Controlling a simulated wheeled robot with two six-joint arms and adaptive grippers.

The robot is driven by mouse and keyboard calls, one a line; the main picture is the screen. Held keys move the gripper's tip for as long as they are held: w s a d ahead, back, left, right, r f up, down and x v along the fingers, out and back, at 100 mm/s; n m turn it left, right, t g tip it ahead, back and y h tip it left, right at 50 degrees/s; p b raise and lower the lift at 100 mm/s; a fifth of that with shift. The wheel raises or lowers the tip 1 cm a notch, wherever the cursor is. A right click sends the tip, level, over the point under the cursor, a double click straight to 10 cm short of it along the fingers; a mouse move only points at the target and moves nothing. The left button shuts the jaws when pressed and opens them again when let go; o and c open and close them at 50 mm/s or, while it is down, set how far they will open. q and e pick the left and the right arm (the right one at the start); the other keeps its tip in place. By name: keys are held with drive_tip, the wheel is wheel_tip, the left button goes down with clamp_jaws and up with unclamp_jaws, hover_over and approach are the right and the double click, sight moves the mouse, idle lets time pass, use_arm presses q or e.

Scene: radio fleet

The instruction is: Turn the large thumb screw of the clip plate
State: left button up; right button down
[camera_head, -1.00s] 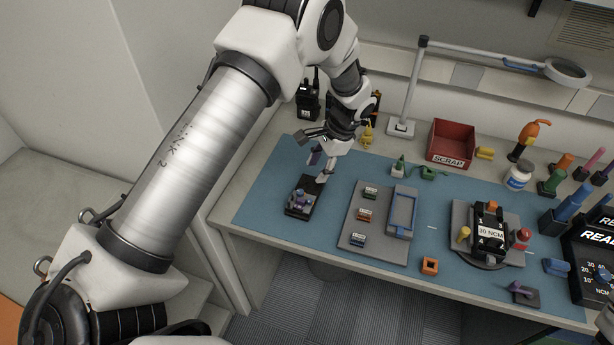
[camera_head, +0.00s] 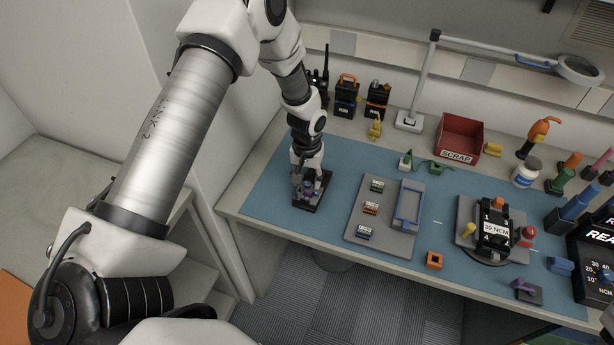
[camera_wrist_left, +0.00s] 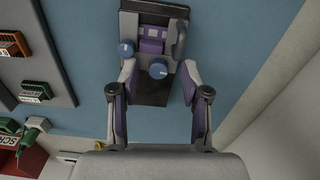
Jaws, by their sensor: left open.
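The clip plate (camera_head: 311,205) is a dark plate on the left of the blue mat, with a purple block and blue knobs on it. In the left wrist view the plate (camera_wrist_left: 152,96) shows a blue knob (camera_wrist_left: 158,68), seemingly the large thumb screw, and another blue knob (camera_wrist_left: 126,48) further left. My left gripper (camera_head: 306,184) is over the plate, pointing down. In the wrist view its fingers (camera_wrist_left: 160,76) are spread, one each side of the nearer knob, with gaps showing. I cannot tell its exact height. My right gripper is not in view.
A grey tray (camera_head: 383,238) with small connectors and a blue frame lies right of the plate. Radios (camera_head: 346,97), a lamp (camera_head: 409,120) and a red scrap bin (camera_head: 459,138) stand behind. Bare mat surrounds the plate.

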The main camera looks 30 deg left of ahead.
use_arm(q)
drive_tip(key=shift+d, duration=0.15)
clamp_jaws()
drive_tip(key=shift+m, duration=0.7)
unclamp_jaws()
